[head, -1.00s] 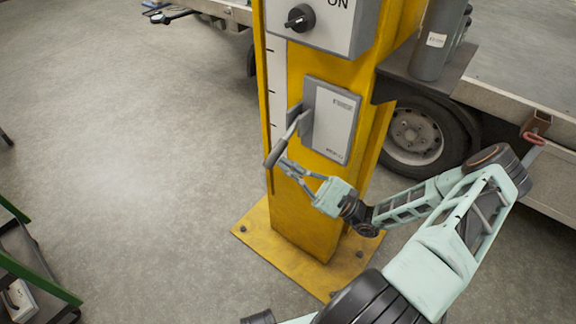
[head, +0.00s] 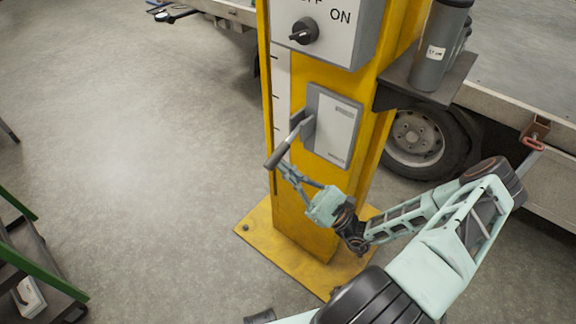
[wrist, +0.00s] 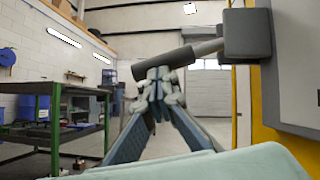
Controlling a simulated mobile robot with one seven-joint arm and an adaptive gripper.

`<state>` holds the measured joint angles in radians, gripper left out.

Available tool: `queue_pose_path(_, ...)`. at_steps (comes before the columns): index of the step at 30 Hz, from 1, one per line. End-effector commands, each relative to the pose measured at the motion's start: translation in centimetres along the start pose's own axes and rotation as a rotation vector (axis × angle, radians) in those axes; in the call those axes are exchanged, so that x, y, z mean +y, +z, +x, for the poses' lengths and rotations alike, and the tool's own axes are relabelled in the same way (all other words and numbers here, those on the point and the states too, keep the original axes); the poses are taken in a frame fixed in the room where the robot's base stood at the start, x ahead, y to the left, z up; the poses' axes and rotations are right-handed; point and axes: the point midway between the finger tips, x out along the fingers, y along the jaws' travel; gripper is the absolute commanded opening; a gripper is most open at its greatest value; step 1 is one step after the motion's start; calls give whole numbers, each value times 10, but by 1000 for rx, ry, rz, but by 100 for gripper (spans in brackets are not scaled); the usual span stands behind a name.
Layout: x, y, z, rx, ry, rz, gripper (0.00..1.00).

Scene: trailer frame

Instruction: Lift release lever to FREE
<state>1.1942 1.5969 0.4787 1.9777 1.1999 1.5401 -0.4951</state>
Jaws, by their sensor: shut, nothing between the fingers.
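The release lever (head: 284,147) is a dark handle on a grey pivot on the left side of a grey-white box (head: 334,128) on the yellow post. It slants down to the left. In the wrist view the lever's dark grip (wrist: 172,61) crosses above the middle, with its pivot block (wrist: 247,35) at the right. My gripper (head: 282,167) is shut and empty, its fingertips just below the lever's grip. In the wrist view the fingertips (wrist: 158,76) overlap the grip's lower edge; I cannot tell if they touch. No FREE marking is readable.
An OFF/ON switch box (head: 325,30) sits higher on the yellow post (head: 305,210). A shelf with grey cylinders (head: 440,45) juts out at right, above a trailer wheel (head: 416,138). A green-framed bench (wrist: 55,105) stands at left. The floor left of the post is clear.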

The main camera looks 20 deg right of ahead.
Motion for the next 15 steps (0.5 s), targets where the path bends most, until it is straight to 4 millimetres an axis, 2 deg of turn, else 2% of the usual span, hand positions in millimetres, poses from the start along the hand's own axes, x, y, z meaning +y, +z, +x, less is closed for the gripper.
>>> queue_pose_path(3, 2, 16, 10, -5, -56, 84, 0)
queue_pose_path(15, 4, 50, 34, -2, -247, 370, 0)
